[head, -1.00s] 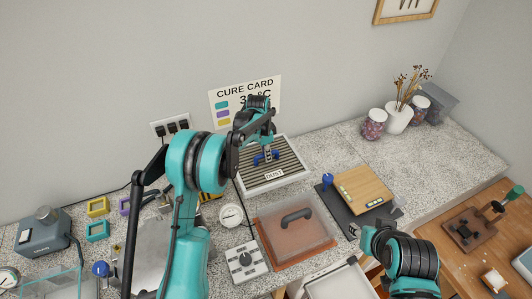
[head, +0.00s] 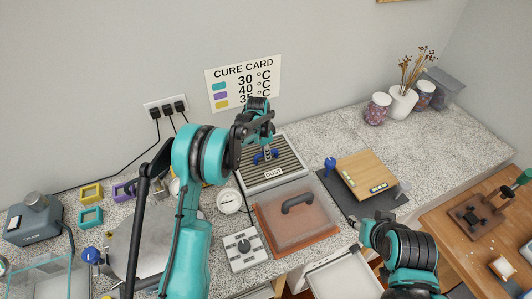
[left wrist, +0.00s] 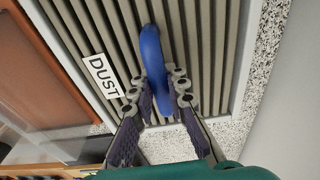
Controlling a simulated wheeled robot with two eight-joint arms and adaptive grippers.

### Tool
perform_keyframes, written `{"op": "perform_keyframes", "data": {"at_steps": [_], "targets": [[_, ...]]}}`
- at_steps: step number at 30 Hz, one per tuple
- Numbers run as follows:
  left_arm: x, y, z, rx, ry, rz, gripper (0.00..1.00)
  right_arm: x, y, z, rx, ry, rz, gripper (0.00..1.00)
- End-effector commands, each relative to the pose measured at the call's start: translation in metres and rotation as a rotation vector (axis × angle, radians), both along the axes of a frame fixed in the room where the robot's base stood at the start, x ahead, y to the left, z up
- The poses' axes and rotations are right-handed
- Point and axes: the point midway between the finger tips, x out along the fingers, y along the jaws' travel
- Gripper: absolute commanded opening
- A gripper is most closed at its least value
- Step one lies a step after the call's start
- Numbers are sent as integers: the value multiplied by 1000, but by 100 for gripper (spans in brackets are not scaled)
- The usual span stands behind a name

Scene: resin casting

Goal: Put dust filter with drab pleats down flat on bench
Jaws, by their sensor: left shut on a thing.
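The dust filter (head: 252,183) has drab grey-beige pleats, a pale frame, a "DUST" label and a blue handle (left wrist: 152,55). In the head view it lies close to level over the bench (head: 325,150), below the wall card and behind the clear-lidded copper-coloured box. My left gripper (head: 266,154) is shut on the blue handle, and the left wrist view shows its two fingers on either side of it. I cannot tell whether the filter's underside touches the bench. My right gripper (head: 362,228) is near the front edge, away from the filter; its finger opening is unclear.
The copper-coloured box (head: 320,223) with a dark handle sits close in front of the filter. A dark mat with a wooden board (head: 365,174) lies right of it. A dial gauge (head: 229,201) stands left. Bare bench extends back right toward the jars (head: 377,109).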

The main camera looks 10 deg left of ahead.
Motion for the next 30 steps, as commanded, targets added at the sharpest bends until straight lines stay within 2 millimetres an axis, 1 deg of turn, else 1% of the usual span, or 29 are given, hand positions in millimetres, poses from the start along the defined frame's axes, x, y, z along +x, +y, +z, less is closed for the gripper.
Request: {"op": "perform_keyframes", "data": {"at_steps": [2, 14, 24, 25, 26, 27, 28, 30], "targets": [[0, 0, -4, 0, 0, 0, 0, 0, 0, -3, 0, 0, 0, 40], [0, 0, -4, 0, 0, 0, 0, 0, 0, -3, 0, 0, 0, 40], [0, 0, -10, 0, 0, 0, 0, 0, 0, -9, 0, 0, 0, 40], [0, 0, -10, 0, 0, 0, 17, 0, 0, -9, 0, 0, 0, 40], [0, 0, -10, 0, 0, 0, 24, 0, 0, -8, 0, 0, 0, 40], [0, 0, -9, 0, 0, 0, 35, 0, 0, -8, 0, 0, 0, 40], [0, 0, -9, 0, 0, 0, 39, 0, 0, -8, 0, 0, 0, 40], [0, 0, -9, 0, 0, 0, 39, 0, 0, -8, 0, 0, 0, 40]]}}
